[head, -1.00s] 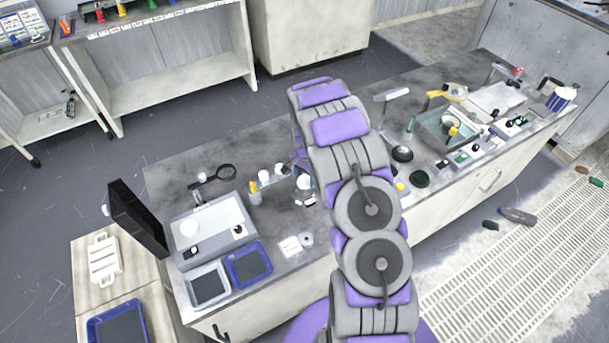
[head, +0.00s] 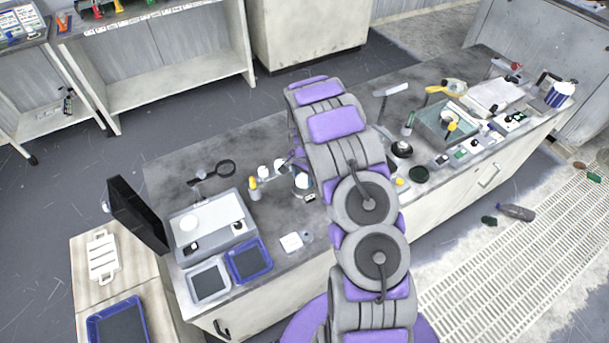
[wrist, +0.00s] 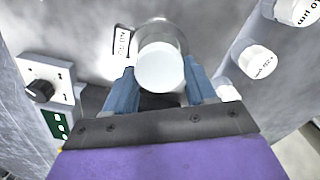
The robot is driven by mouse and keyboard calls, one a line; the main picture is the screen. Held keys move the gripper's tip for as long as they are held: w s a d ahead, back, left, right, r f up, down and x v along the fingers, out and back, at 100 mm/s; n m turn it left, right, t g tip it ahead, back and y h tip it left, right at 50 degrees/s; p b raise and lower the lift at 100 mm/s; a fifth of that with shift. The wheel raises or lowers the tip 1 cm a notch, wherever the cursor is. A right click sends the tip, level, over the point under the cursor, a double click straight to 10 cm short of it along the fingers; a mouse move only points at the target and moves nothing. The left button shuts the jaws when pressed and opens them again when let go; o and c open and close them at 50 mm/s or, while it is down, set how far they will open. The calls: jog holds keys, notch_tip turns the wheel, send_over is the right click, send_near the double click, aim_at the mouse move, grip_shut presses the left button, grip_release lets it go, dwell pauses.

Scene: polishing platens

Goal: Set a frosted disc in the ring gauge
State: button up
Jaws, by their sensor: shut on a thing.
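My gripper (wrist: 160,92) shows in the wrist view as two blue-grey fingers, shut on a pale frosted disc (wrist: 160,68). The disc's round white face is towards the camera. A grey round body (wrist: 163,30) shows just beyond the disc; I cannot tell whether it is the ring gauge or whether the disc touches it. In the head view, my arm hides most of the gripper, and a white round top (head: 302,181) shows beside the arm above the bench. I cannot surely pick out the ring gauge there.
White-capped bottles (wrist: 257,61) stand close on the right in the wrist view. A box with a black knob (wrist: 39,91) is at left, and a small label card (wrist: 122,41) lies beyond.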

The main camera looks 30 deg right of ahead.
jog(key=shift+a+f, duration=0.25)
jog(key=shift+d+f, duration=0.1)
jog(key=shift+f, duration=0.05)
jog(key=shift+d+f, duration=0.15)
jog(key=shift+f, duration=0.1)
jog(key=shift+a+f, duration=0.1)
jog(key=shift+a, duration=0.1)
jog(key=shift+d+f, duration=0.1)
jog(key=shift+f, duration=0.4)
dwell(1.3)
jog(key=o, duration=1.2)
jog(key=shift+c, duration=0.2)
jog(key=shift+r, duration=0.1)
notch_tip(320, 180, up, 17)
jog(key=p, duration=0.3)
